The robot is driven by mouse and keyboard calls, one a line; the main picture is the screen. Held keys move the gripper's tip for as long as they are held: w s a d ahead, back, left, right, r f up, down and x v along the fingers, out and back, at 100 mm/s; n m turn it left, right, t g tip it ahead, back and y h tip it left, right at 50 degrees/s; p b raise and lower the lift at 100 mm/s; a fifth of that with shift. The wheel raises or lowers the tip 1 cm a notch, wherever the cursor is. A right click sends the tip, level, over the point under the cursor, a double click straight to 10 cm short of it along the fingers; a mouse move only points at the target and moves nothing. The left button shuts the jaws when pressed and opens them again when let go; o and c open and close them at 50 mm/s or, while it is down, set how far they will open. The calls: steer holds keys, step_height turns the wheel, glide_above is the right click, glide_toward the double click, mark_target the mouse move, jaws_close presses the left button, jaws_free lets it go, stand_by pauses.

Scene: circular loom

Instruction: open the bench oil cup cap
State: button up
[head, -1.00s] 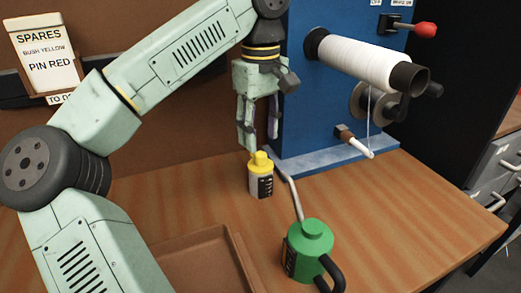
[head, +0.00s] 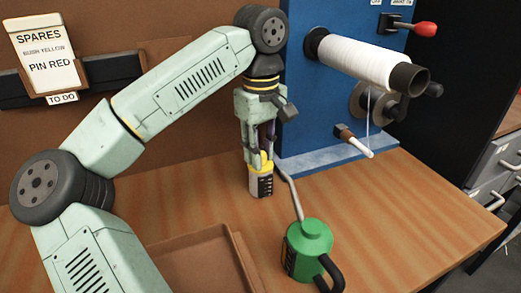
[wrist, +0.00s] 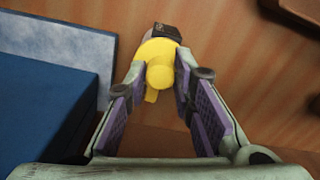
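The small oil cup (head: 260,186) stands upright on the bench, with a pale body, a dark label and a yellow cap (head: 266,166). The cap carries a narrower round knob, seen from above in the wrist view (wrist: 160,74). My gripper (head: 257,156) points down over the cup, its fingertips at cap height. I cannot tell whether a tip touches the cap's rim. The fingers partly hide the cap in the head view.
A green oil can (head: 309,248) with a long spout and black handle stands close in front. A brown tray (head: 240,262) lies at the near left. The blue loom housing (head: 310,110) rises just behind the cup, with a white thread spool (head: 355,58). Bench to the right is clear.

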jaws_close()
